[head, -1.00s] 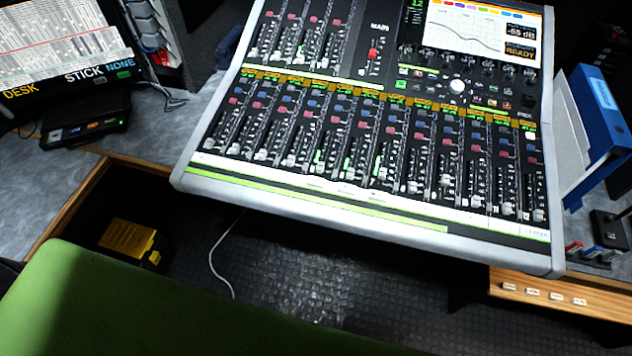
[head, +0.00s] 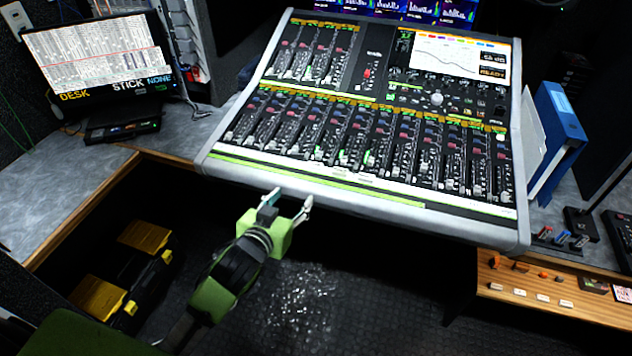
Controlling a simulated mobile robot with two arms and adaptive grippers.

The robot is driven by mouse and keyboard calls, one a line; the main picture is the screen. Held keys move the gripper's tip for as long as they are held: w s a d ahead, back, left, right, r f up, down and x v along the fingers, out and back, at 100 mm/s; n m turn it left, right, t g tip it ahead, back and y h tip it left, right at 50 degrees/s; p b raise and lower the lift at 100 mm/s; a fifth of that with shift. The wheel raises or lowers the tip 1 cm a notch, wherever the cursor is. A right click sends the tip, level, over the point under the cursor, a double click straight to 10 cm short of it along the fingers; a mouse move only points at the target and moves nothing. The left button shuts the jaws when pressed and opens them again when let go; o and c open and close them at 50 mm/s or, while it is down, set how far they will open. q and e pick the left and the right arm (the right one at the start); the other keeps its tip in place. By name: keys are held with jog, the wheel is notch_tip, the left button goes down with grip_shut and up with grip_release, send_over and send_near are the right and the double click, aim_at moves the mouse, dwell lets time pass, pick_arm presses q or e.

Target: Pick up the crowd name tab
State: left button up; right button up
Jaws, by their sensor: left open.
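Several small white name tabs lie in a row on the wooden ledge (head: 510,310) at the lower right in the head view. One is the leftmost tab (head: 495,287), and another is the rightmost tab (head: 566,304). Their lettering is too small to read, so I cannot tell which one is the crowd tab. My left gripper (head: 290,199) is open and empty. It shows just in front of the mixing console's near edge, well to the left of the tabs. My right gripper is out of view.
The mixing console (head: 330,185) fills the middle. Small orange items (head: 495,262) and a dark plate (head: 594,284) lie on the ledge behind the tabs. A blue binder (head: 557,135) stands at the right. A black-and-yellow case (head: 145,236) sits on the floor at the left.

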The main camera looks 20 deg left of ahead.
pick_arm(q)
notch_tip(320, 180, up, 3)
send_near(315, 165)
jog(key=shift+w+a+f+t, duration=0.15)
jog(key=shift+w+f, duration=0.2)
jog(key=shift+w, duration=0.25)
jog(key=shift+w+a+f+t, duration=0.15)
jog(key=shift+w+f, duration=0.2)
jog(key=shift+w, duration=0.3)
jog(key=shift+d+p+x, duration=0.15)
jog(key=shift+x, duration=1.15)
jog(key=shift+d+p+x, duration=0.1)
jog(key=shift+p+x, duration=0.05)
jog(key=shift+x, duration=1.15)
jog(key=c, duration=0.9)
